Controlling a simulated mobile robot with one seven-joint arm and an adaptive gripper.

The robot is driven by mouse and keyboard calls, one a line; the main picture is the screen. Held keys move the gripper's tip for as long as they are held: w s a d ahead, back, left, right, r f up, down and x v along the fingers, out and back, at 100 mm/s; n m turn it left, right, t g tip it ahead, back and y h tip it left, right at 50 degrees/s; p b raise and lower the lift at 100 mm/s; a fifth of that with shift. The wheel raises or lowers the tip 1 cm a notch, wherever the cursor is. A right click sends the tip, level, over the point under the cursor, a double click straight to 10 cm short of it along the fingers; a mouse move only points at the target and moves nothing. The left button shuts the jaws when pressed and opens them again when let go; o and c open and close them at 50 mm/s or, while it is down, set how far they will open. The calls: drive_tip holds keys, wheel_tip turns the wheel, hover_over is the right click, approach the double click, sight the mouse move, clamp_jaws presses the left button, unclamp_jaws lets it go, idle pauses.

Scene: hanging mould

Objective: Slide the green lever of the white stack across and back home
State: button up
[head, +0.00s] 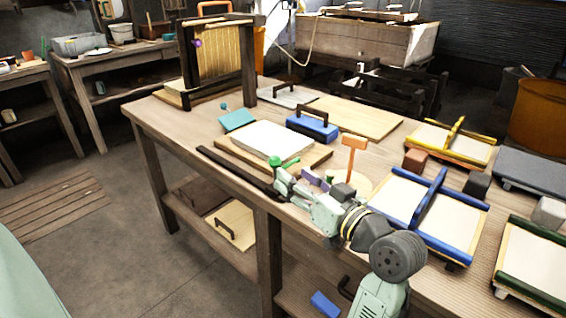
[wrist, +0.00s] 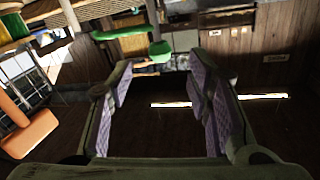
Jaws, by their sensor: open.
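The white stack (head: 265,138) lies flat on a wooden board on the workbench in the head view. The green lever (head: 275,162) shows as a round knob at the stack's near edge. In the wrist view the green lever (wrist: 125,32) is a bar with a round knob, just beyond the fingertips. My gripper (head: 290,173) is at the stack's near side, close to the knob. In the wrist view my gripper (wrist: 158,82) is open, its purple pads apart with nothing between them. Whether a finger touches the knob cannot be told.
An orange T-shaped post (head: 355,147) stands just right of my gripper. A blue-railed frame (head: 405,212) is at right. A dark rail (head: 238,172) runs along the bench's front edge.

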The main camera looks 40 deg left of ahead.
sight(279, 165)
drive_tip(key=p+x, duration=0.1)
drive_tip(key=x, duration=0.7)
drive_tip(key=shift+a, duration=0.15)
drive_tip(key=shift+c, duration=0.6)
clamp_jaws()
